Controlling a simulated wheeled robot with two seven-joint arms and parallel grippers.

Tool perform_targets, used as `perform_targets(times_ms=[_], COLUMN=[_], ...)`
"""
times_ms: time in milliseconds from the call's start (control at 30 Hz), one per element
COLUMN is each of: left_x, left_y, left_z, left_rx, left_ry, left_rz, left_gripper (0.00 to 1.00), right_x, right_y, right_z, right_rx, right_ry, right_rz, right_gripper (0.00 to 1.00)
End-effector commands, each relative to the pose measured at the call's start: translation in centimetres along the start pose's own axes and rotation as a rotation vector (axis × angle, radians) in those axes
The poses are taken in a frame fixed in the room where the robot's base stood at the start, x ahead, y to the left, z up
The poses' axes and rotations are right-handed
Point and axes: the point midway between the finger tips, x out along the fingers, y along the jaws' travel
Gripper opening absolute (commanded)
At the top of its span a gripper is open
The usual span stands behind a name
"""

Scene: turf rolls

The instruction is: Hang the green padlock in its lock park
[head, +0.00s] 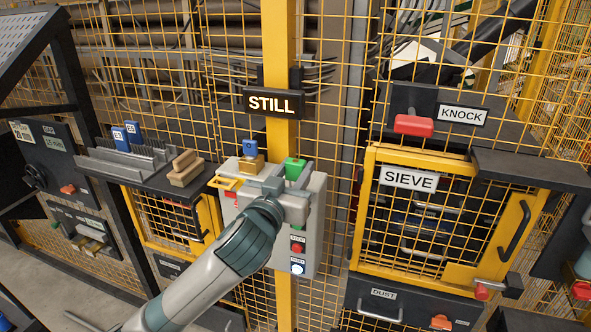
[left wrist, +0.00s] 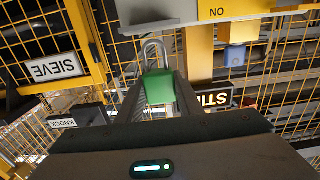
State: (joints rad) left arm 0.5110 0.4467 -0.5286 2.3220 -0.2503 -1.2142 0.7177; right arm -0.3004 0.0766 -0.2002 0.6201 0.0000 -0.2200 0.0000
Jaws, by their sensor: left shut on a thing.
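The green padlock (head: 295,168) is in my left gripper (head: 280,184), in front of the upper part of a grey control box (head: 312,215). In the left wrist view the green padlock (left wrist: 160,88) sits between the fingers, its metal shackle (left wrist: 153,50) clear of them. The fingers are shut on its body. A blue padlock (head: 249,147) sits above a brass-coloured block on the box's top left; it also shows in the left wrist view (left wrist: 235,55). I cannot tell which part is the green padlock's lock park. My right gripper is not visible.
A yellow post (head: 281,60) with a STILL sign (head: 273,103) rises behind the box. Blue tags (head: 127,135) and a wooden block (head: 185,168) sit on the ledge at left. The SIEVE cage door (head: 420,215) and red KNOCK handle (head: 415,125) stand at right.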

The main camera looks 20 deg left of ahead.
Motion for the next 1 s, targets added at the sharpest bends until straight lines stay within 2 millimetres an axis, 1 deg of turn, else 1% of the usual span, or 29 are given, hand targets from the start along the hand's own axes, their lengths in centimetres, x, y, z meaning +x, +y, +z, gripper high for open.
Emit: perform_targets(times_ms=[267,833,1000], left_x=[-0.02,-0.01,-0.01], left_y=[0.02,0.01,0.02], left_z=[-0.04,-0.04,-0.11], left_rx=[-0.002,0.000,-0.001], left_ry=[-0.001,0.000,0.000], left_rz=[0.000,0.000,0.000], left_gripper=[0.08,0.08,0.08], right_x=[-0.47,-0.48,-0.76], right_y=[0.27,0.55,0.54], right_z=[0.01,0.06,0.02], right_rx=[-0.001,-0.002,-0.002], right_ry=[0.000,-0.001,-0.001], right_rz=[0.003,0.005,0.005], right_gripper=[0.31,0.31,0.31])
